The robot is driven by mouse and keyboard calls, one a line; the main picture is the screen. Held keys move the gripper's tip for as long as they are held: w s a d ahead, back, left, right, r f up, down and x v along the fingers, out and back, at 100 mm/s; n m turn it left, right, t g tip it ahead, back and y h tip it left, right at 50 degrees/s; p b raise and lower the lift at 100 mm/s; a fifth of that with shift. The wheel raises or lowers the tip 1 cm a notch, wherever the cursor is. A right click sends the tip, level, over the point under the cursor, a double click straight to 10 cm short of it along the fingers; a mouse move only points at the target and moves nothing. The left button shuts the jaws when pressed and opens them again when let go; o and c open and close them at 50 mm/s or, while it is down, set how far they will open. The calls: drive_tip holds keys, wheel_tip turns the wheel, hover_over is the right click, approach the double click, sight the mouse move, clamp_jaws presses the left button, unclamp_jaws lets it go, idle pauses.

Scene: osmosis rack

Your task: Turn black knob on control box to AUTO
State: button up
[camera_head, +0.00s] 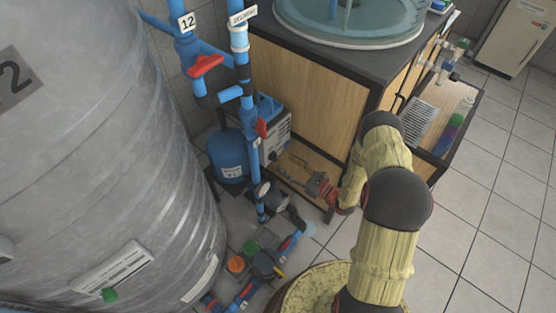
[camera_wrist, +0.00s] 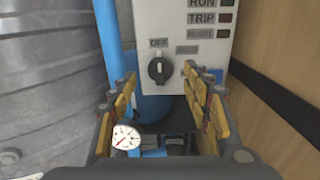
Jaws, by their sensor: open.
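The control box (camera_wrist: 182,22) is a pale grey panel with RUN, TRIP and another label beside small indicators at its upper right. Its black knob (camera_wrist: 160,69) sits low on the panel, with its white mark pointing up toward the OFF label. A grey label and a blue label lie to the knob's right; I cannot read them.
A blue pipe (camera_wrist: 108,40) runs upright left of the box, with a round gauge (camera_wrist: 126,137) low down. The large grey tank (camera_head: 110,120) fills the left. A wooden cabinet (camera_head: 310,78) stands behind. Open tiled floor (camera_head: 480,220) lies to the right.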

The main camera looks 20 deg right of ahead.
sight(277, 157)
drive_tip(key=shift+b+x, duration=0.75)
drive_tip(key=shift+x, duration=1.9)
drive_tip(key=c, duration=0.3)
drive_tip(key=c, duration=0.8)
